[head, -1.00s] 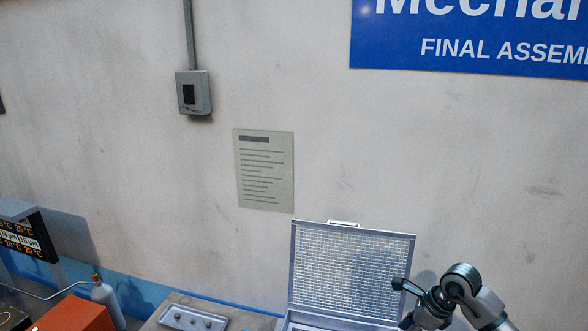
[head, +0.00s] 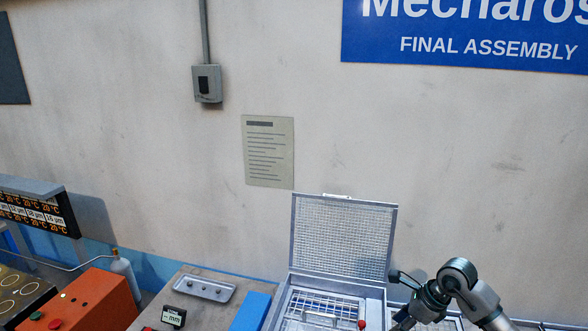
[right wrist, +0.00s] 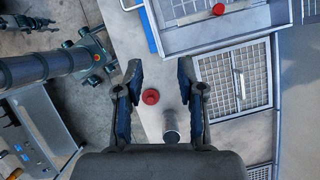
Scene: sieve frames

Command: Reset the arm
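My right arm (head: 457,278) comes into the head view at the lower right, bent in front of the open grey case (head: 378,302); its gripper end is low and mostly cut off there. In the right wrist view my right gripper (right wrist: 159,70) is open, its two dark fingers apart with nothing held. A red round knob or cap (right wrist: 150,96) and a metal cylinder (right wrist: 171,132) show below, between the fingers in the picture.
The case has a raised mesh lid (head: 343,236). A blue block (head: 251,312), a metal tray (head: 205,288) and a small mm display (head: 173,316) are left of it. An orange box (head: 100,302) and a bottle (head: 123,270) stand further left.

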